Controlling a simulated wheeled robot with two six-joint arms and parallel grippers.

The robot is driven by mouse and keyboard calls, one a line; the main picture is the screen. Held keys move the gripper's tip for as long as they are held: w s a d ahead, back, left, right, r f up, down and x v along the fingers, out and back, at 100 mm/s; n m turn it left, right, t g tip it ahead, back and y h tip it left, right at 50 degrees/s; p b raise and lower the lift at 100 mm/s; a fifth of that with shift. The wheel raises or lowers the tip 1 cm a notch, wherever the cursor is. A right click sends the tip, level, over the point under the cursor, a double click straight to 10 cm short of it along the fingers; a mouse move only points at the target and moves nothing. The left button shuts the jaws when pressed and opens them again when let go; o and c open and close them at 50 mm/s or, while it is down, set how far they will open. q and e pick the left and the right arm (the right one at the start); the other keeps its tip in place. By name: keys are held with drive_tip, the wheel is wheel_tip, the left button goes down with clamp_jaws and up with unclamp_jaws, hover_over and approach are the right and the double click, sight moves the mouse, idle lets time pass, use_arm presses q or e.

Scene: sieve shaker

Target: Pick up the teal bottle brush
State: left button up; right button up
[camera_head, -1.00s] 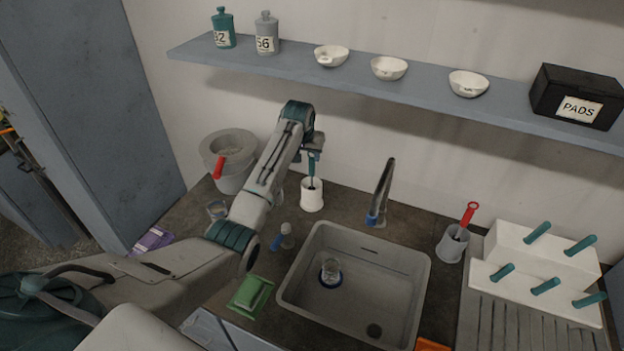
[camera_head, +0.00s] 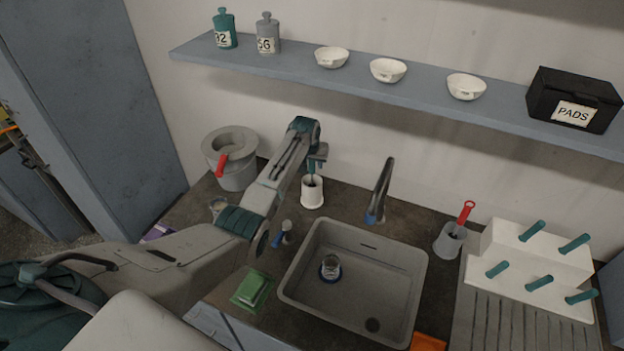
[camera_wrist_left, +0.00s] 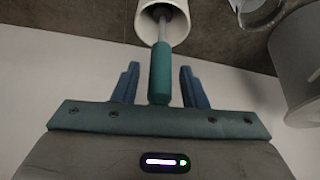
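The teal bottle brush (camera_wrist_left: 160,75) stands handle-up in a white cup (camera_head: 312,194) at the back of the counter, left of the tap. In the left wrist view its teal handle lies between the two fingers of my left gripper (camera_wrist_left: 159,82), with a gap on each side. Its grey shaft runs into the white cup (camera_wrist_left: 163,18); the brush end is hidden inside. In the head view my left gripper (camera_head: 316,163) is just above the cup and mostly hides the handle. It is open. My right gripper is not in view.
A grey pot with a red handle (camera_head: 237,172) stands left of the cup. The tap (camera_head: 380,190) and sink (camera_head: 405,300) are to the right. A grey cup with a red-handled tool (camera_head: 448,243) stands beyond the tap. The shelf (camera_head: 430,92) hangs above.

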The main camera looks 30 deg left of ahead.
use_arm(q)
clamp_jaws()
drive_tip(key=shift+r, duration=0.1)
